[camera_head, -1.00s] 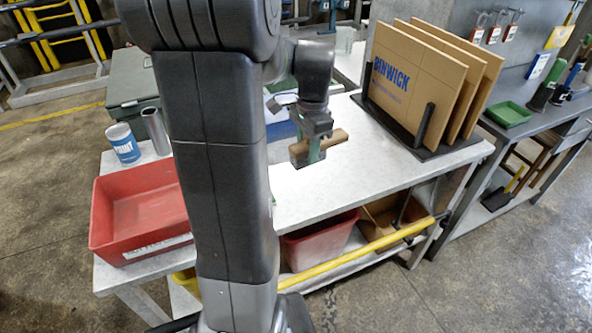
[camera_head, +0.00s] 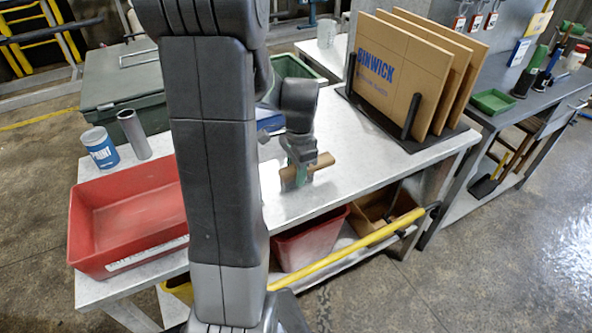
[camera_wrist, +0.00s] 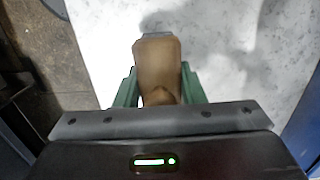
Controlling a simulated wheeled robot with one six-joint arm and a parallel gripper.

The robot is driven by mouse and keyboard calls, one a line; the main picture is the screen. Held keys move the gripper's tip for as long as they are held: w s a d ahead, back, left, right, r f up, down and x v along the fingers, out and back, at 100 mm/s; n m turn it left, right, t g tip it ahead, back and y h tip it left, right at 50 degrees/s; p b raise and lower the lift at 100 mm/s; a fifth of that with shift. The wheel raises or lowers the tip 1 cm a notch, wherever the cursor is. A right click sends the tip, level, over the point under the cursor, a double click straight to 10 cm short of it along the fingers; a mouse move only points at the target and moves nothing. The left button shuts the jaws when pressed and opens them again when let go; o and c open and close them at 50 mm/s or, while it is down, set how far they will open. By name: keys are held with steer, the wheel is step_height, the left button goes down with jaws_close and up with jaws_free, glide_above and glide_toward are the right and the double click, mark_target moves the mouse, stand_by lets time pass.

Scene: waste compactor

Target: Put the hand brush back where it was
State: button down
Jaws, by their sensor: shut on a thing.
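The hand brush (camera_head: 318,165) has a brown wooden body, and in the head view it sits low, close to the grey-white table top (camera_head: 370,165). My gripper (camera_head: 298,172) has green fingers and is shut on the brush, which sticks out to both sides of them. In the wrist view the brush (camera_wrist: 158,65) lies between the two green fingers, with the pale table top beneath it. I cannot tell whether the brush touches the table. Its bristles are not clearly visible.
A red tray (camera_head: 130,222) stands at the table's left, with a paint can (camera_head: 100,148) and a grey cylinder (camera_head: 134,134) behind it. Cardboard sheets (camera_head: 400,75) stand in a black rack at the right. The table's front middle is clear. A yellow bar (camera_head: 350,249) runs below.

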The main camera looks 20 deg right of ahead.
steer(key=shift+f, duration=0.1)
steer(key=c, duration=0.9)
jaws_free()
steer(key=r, duration=0.8)
steer(key=d+r, duration=0.1)
steer(key=r, duration=0.3)
steer(key=shift+w+r+p, duration=0.1)
steer(key=shift+r+p, duration=0.05)
steer(key=shift+p, duration=0.2)
